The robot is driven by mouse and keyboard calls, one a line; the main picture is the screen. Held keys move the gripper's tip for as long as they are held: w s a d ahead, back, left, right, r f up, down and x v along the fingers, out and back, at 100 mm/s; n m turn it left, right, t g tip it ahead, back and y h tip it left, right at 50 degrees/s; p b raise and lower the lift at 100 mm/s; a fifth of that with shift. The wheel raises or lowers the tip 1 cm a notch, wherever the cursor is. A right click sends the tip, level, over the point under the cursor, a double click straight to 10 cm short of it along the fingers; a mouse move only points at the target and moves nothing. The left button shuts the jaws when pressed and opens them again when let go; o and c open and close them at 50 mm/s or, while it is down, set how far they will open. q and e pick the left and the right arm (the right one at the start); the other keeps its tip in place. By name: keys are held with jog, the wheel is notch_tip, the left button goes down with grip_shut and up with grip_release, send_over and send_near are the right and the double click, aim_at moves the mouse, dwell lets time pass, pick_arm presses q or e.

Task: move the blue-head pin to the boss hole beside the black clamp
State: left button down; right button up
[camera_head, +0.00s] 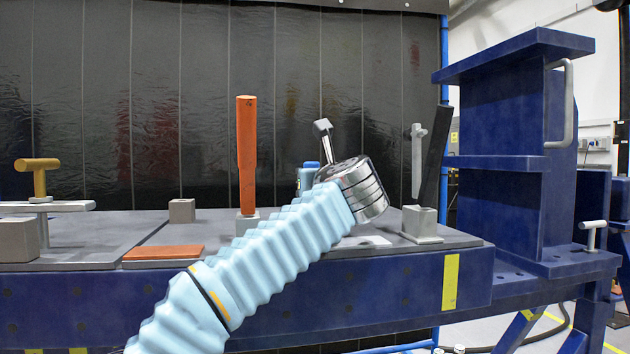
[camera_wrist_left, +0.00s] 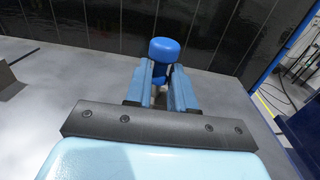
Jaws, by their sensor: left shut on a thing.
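The blue-head pin (camera_wrist_left: 164,48) stands between the two blue fingers of my left gripper (camera_wrist_left: 160,82) in the left wrist view, its round head above the fingertips. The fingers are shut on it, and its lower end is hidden. In the head view a small blue part, likely the pin head (camera_head: 311,166), shows just left of my silver wrist; my forearm hides most of the gripper. The boss hole is not visible. My right gripper is not in view.
An orange upright bar (camera_head: 246,155) stands on a small block left of my wrist. A yellow T-handle (camera_head: 38,175) stands far left, and an orange plate (camera_head: 163,252) lies at the front. A tall blue frame (camera_head: 515,150) rises at the right.

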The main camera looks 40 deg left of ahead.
pick_arm(q)
jog(key=shift+f, duration=0.3)
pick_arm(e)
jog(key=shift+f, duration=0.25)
pick_arm(q)
jog(key=c, duration=0.9)
grip_release()
jog(key=shift+o, duration=0.2)
jog(key=shift+s+d+b, duration=0.35)
jog(key=shift+d, duration=0.2)
jog(key=v, duration=1.2)
jog(key=shift+s+d+b, duration=0.15)
jog(key=shift+s+b, duration=0.05)
jog(key=shift+b, duration=0.2)
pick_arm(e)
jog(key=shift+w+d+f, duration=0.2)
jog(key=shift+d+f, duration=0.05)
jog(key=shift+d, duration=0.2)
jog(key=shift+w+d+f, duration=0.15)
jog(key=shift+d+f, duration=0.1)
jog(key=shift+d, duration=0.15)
